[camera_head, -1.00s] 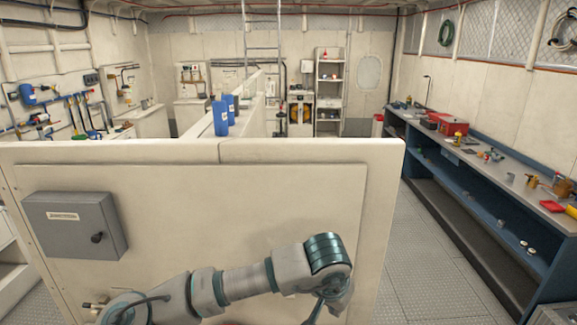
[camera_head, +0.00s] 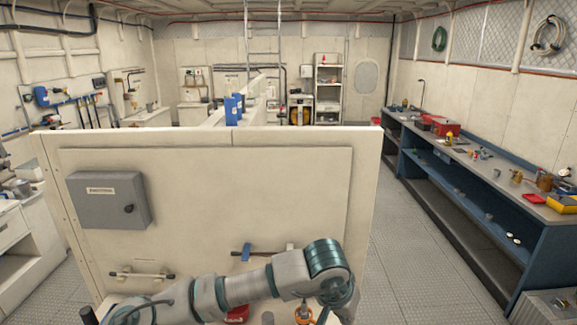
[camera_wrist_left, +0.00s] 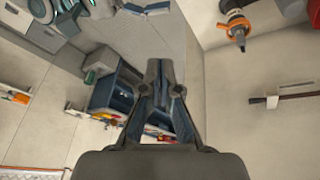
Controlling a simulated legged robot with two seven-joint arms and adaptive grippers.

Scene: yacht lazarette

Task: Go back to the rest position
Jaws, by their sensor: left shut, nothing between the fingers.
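My left arm comes in low from the left in the head view, in front of the cream partition (camera_head: 215,215). My left gripper (camera_head: 338,307) hangs past the bent wrist at the bottom edge, partly hidden by the wrist. In the left wrist view the left gripper (camera_wrist_left: 160,75) is shut, its fingers together with nothing between them. My right gripper does not show in either view.
A grey box (camera_head: 108,200) is mounted on the partition. A blue-handled fitting (camera_head: 247,252) sits low on it. A long blue workbench (camera_head: 480,205) with tools runs along the right wall. Grated floor (camera_head: 400,255) beside it is clear.

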